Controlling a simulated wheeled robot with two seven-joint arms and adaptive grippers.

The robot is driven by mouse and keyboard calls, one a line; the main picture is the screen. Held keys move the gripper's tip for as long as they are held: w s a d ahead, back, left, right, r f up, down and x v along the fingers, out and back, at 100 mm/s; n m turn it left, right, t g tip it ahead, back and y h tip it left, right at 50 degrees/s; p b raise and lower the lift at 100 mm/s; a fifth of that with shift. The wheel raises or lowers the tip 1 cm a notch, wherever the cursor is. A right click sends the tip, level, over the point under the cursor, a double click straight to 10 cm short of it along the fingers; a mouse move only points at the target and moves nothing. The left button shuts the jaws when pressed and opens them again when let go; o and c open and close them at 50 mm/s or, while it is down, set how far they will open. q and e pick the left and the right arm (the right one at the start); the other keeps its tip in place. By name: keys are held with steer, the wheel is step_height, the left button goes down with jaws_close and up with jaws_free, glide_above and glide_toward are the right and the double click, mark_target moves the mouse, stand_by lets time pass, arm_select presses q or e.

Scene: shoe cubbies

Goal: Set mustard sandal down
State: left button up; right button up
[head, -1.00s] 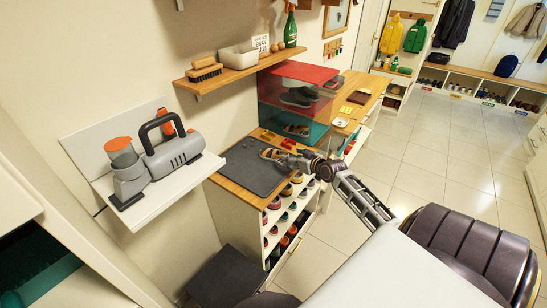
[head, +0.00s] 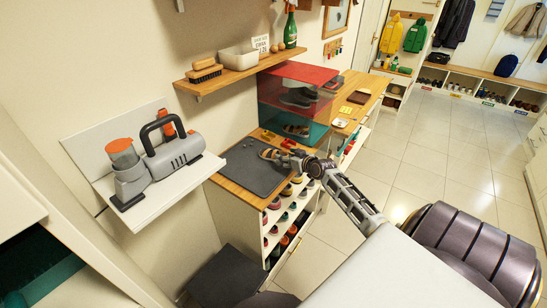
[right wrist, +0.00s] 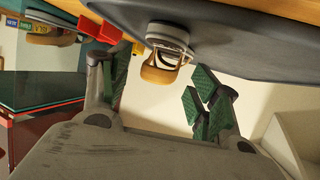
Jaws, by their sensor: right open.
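The mustard sandal (head: 268,154) lies on the dark grey mat (head: 252,178) on the wooden top of the shoe cubby, near the mat's right side. In the right wrist view the sandal (right wrist: 164,58) shows a tan sole end and grey straps, resting against the mat (right wrist: 235,40). My right gripper (head: 287,160) is just right of the sandal. Its green-padded fingers (right wrist: 158,85) are spread apart, with the sandal ahead of the gap between them; no finger visibly touches it. My left gripper is not in view.
Red and teal clear boxes (head: 292,80) holding shoes stand behind the mat. Small red and yellow items (head: 288,143) lie beside the sandal. A shelf with a brush and white bin (head: 238,58) hangs above. A grey machine (head: 172,152) sits on a white shelf at left.

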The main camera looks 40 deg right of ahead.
steer(key=shift+w+f, duration=0.15)
steer(key=shift+w, duration=0.25)
steer(key=c, duration=1.1)
steer(key=shift+r, duration=5.05)
